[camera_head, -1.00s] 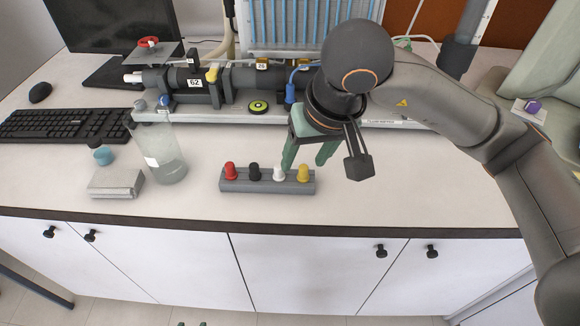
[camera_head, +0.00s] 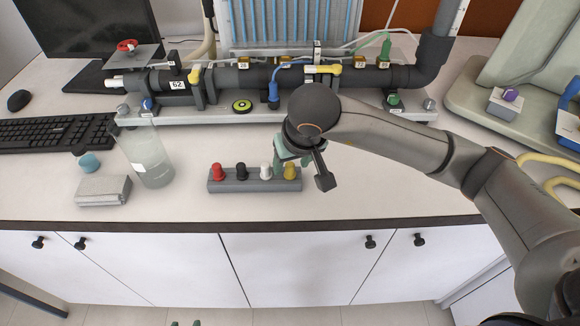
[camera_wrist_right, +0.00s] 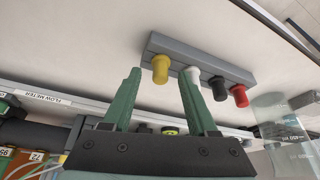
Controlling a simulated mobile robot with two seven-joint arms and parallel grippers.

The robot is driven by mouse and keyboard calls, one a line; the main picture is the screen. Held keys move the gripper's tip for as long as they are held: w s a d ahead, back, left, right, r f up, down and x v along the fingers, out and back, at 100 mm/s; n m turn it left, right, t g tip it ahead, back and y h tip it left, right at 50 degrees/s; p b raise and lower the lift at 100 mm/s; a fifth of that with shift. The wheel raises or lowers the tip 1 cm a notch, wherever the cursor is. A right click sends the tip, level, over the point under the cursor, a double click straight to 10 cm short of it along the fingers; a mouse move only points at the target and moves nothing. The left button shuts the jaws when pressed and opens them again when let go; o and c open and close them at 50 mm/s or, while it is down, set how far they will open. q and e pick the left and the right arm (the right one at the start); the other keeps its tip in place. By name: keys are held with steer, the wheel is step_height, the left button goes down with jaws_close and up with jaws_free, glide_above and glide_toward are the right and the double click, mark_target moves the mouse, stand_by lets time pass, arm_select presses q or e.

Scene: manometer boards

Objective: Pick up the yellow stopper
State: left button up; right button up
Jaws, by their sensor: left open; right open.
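The yellow stopper (camera_head: 290,171) stands upright at the right end of a grey rack (camera_head: 225,186) in the head view. It also shows in the right wrist view (camera_wrist_right: 160,69), framed between the fingertips. My right gripper (camera_head: 291,160) is open with green fingers, close behind and above the yellow stopper, partly hidden by my own arm. In the right wrist view, the right gripper (camera_wrist_right: 159,76) has nothing held, and I cannot tell whether its tips reach around the stopper. Only the green fingertips of my left gripper (camera_head: 185,323) show at the bottom edge, apart and empty.
White (camera_head: 266,172), black (camera_head: 241,170) and red (camera_head: 217,171) stoppers share the rack. The counter right of the rack is clear.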

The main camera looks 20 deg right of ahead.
steer(key=shift+w+f, duration=0.2)
steer(key=shift+f, duration=0.4)
jaws_close()
